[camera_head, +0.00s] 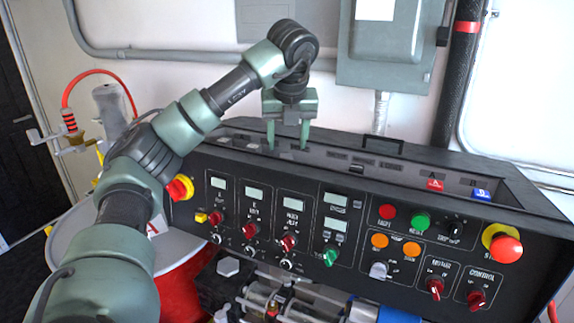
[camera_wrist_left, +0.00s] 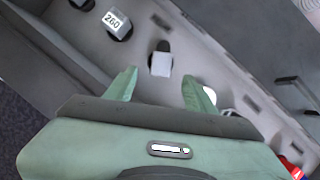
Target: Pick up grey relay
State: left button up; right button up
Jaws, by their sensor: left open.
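My left gripper (camera_head: 287,147) points down over the recessed tray (camera_head: 233,133) on top of the black control panel. Its two green fingers are apart with nothing between them; they also show in the left wrist view (camera_wrist_left: 160,78). A plain light grey block (camera_wrist_left: 161,64), which looks like the grey relay, sits in the tray just beyond the fingertips, roughly lined up with the gap. I cannot tell its exact height below them. A block marked 260 (camera_wrist_left: 117,22) sits farther up and left. My right gripper is not in view.
A whitish round thing (camera_wrist_left: 209,94) is partly hidden behind the right-hand finger. Red (camera_head: 435,185) and blue (camera_head: 480,194) blocks marked A and B stand at the tray's right end. The tray's raised rims surround the gripper. A grey wall box (camera_head: 385,55) hangs behind.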

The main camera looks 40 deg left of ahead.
aim_at(287, 156)
pick_arm(q)
jog(key=p+x, duration=0.2)
jog(key=x, duration=0.1)
jog(key=p+x, duration=0.1)
jog(key=x, duration=0.1)
jog(key=shift+w+a, duration=0.35)
jog(key=shift+w+a+f, duration=0.1)
jog(key=shift+f, duration=0.4)
jog(key=shift+c, duration=0.3)
grip_shut()
jog(key=shift+r, duration=0.1)
